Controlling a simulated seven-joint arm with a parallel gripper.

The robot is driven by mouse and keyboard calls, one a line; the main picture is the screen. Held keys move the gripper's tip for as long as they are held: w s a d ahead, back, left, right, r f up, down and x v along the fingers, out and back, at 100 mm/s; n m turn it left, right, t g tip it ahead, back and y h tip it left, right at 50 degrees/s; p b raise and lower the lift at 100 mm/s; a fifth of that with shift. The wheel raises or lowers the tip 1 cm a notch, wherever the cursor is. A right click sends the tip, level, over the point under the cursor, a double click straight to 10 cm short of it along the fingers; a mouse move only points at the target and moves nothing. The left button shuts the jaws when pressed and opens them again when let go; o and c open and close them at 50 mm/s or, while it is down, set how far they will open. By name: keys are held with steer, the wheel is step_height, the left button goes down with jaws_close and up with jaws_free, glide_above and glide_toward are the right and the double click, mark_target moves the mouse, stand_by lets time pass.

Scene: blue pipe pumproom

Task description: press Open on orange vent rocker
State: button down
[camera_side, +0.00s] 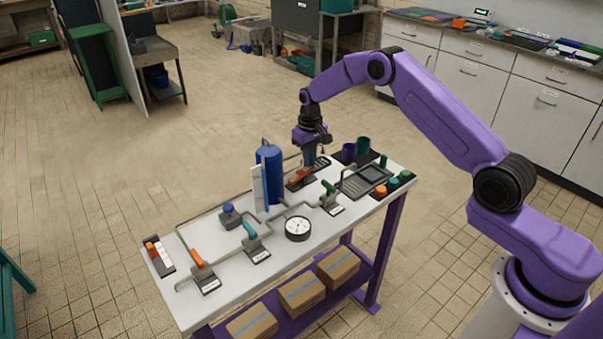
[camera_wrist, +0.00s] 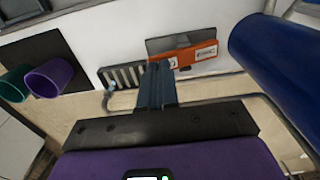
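In the wrist view the orange rocker (camera_wrist: 198,56) lies beside a grey plate (camera_wrist: 165,44), with small white labels too small to read. My gripper (camera_side: 309,163) points down just above the rocker. In the wrist view my gripper (camera_wrist: 158,68) has its grey fingers together, with nothing seen between them. The fingertips overlap the rocker's left end in that view, and I cannot tell whether they touch it.
A striped vent plate (camera_wrist: 123,76) lies beside the rocker. The tall blue cylinder (camera_side: 269,174) stands close by, also large in the wrist view (camera_wrist: 285,75). Purple (camera_side: 348,152) and green (camera_side: 363,146) cups, a grey panel (camera_side: 367,180), pipes with valves and a round gauge (camera_side: 298,228) share the table.

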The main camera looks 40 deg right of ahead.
steer(key=shift+f, duration=1.05)
steer(key=shift+r, duration=4.3)
steer(key=shift+a, duration=0.1)
